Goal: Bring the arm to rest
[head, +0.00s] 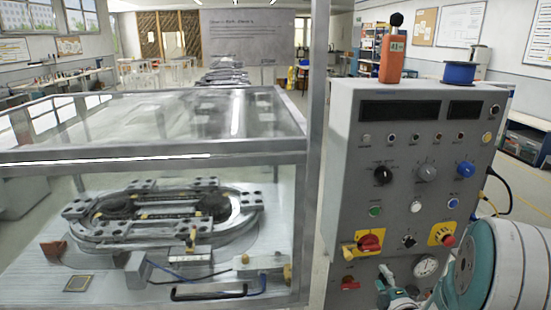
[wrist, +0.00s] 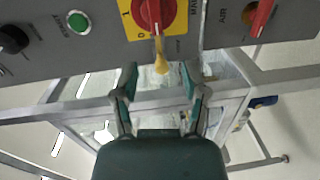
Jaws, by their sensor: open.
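My arm (head: 490,268), white and teal, is folded at the lower right of the head view, in front of the grey control panel (head: 340,150). My gripper (wrist: 160,92) is open and empty in the wrist view. Its two teal fingers are spread below the red rotary switch (wrist: 152,12) on its yellow plate. The switch's yellow handle (wrist: 160,55) hangs just above the gap between the fingertips. I cannot tell the depth between them, but no contact shows. The same red switch (head: 370,242) shows in the head view, left of and above the gripper.
A glass-walled case with a metal frame (head: 150,155) holds the oval ring track (head: 160,215) on the left. Its post stands close beside the panel. An orange handheld device (head: 391,58) and a blue spool (head: 458,73) sit on top of the panel. A gauge (head: 426,266) is near my arm.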

